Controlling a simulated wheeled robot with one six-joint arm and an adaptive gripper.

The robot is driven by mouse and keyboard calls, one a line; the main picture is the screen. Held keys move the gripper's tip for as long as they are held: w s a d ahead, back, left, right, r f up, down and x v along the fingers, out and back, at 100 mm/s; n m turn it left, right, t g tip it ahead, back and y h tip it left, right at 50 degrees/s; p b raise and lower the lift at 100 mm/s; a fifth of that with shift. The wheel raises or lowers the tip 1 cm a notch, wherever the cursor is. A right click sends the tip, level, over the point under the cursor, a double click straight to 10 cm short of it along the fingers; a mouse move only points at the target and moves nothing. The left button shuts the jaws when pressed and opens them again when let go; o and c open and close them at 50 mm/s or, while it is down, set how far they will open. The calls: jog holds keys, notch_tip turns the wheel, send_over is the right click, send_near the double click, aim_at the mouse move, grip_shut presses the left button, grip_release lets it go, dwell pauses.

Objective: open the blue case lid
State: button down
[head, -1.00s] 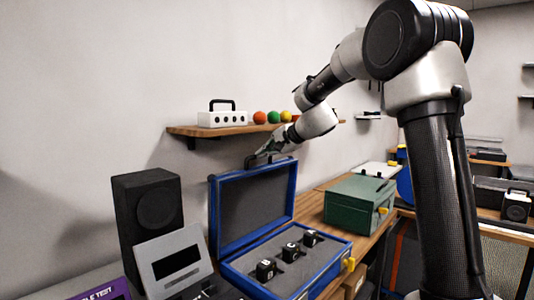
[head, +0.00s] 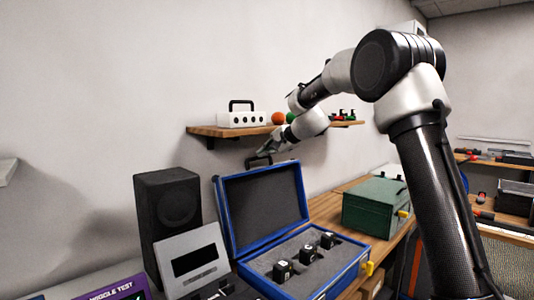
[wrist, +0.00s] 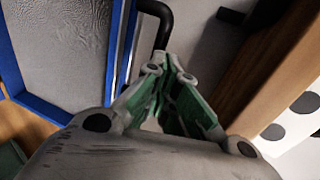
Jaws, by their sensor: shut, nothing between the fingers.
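The blue case (head: 318,285) stands on the wooden bench with its lid (head: 262,205) raised, leaning back a little past upright. Several small black blocks (head: 308,254) sit in its grey foam. My gripper (head: 266,153) is behind the lid's top edge, close to the black handle (head: 258,161). In the wrist view, my gripper (wrist: 172,82) is shut and empty, with its green fingertips together. The lid's blue rim (wrist: 48,108) and grey inner face are at left there, and the handle (wrist: 160,20) shows just beyond the fingertips. I cannot tell whether they touch.
A wooden shelf (head: 206,130) on the wall behind carries a white box (head: 242,119) and coloured balls. A black speaker (head: 168,208) and a grey panel (head: 192,258) stand left of the case. A green case (head: 375,207) stands to its right.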

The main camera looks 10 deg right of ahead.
jog(key=s+d+r, duration=0.5)
jog(key=s+r, duration=0.2)
jog(key=r, duration=0.3)
jog(key=s+d+f+n+g+h, duration=0.2)
jog(key=s+d+f+n+g, duration=0.25)
jog(key=s+f, duration=0.5)
jog(key=s+d+f+n+h, duration=0.1)
jog(key=s+d+f+n, duration=0.1)
jog(key=s, duration=1)
jog(key=s+d+f+n+h, duration=0.2)
jog(key=s+d+f, duration=0.2)
jog(key=s, duration=0.8)
jog(key=s+d+f+n+g+h, duration=0.1)
jog(key=s+d+f+n, duration=0.1)
jog(key=s, duration=1)
jog(key=shift+s+d+f+n+h, duration=0.25)
jog(key=shift+d+f+n+h, duration=0.15)
jog(key=shift+d+f, duration=0.4)
